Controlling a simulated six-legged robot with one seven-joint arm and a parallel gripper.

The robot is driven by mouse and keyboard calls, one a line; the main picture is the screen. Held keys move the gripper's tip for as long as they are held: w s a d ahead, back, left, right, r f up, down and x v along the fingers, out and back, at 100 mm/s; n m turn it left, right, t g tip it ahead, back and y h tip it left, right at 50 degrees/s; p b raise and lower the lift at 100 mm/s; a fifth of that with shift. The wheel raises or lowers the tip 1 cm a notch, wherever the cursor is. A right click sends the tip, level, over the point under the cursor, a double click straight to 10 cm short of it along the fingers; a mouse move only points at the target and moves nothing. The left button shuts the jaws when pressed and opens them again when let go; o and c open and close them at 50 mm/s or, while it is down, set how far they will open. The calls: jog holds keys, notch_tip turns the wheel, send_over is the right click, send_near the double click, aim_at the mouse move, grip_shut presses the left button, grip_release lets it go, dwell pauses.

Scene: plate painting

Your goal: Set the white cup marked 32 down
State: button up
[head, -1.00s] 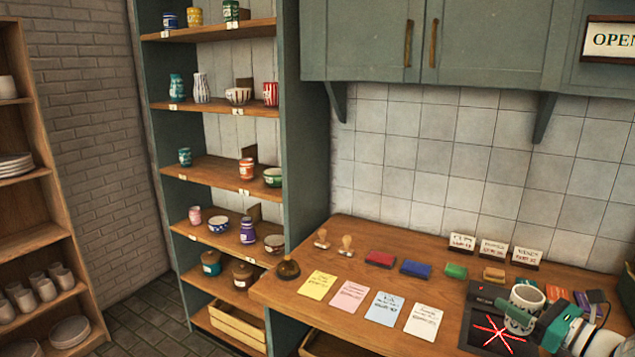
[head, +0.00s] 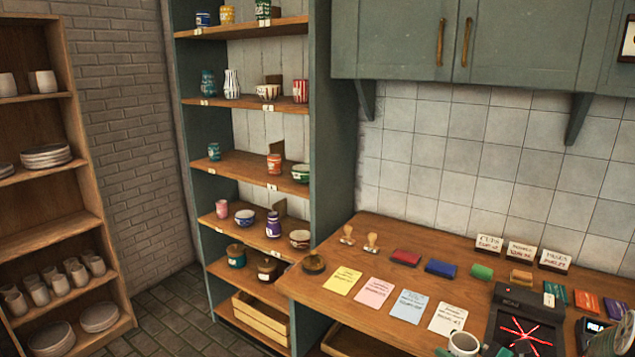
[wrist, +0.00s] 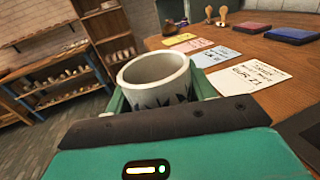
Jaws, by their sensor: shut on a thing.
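A white cup (wrist: 155,72) with a dark leaf-like pattern is held upright between the green fingers of my gripper (wrist: 160,98). Its open rim faces up, and no mark 32 can be read on it. In the head view the cup (head: 463,344) shows at the bottom edge, near the table's front edge, with part of my gripper (head: 476,351) beside it. The cup's base is hidden in both views, so I cannot tell whether it touches anything.
A black scanner (head: 503,297) with red lines sits right of the cup on the wooden table (head: 370,240). Shelves of pottery (head: 245,160) stand left.

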jog(key=w+a+f+n+g+y, duration=0.3)
jog(key=a+f, duration=1)
jog(key=a, duration=0.2)
jog(key=shift+a, duration=0.15)
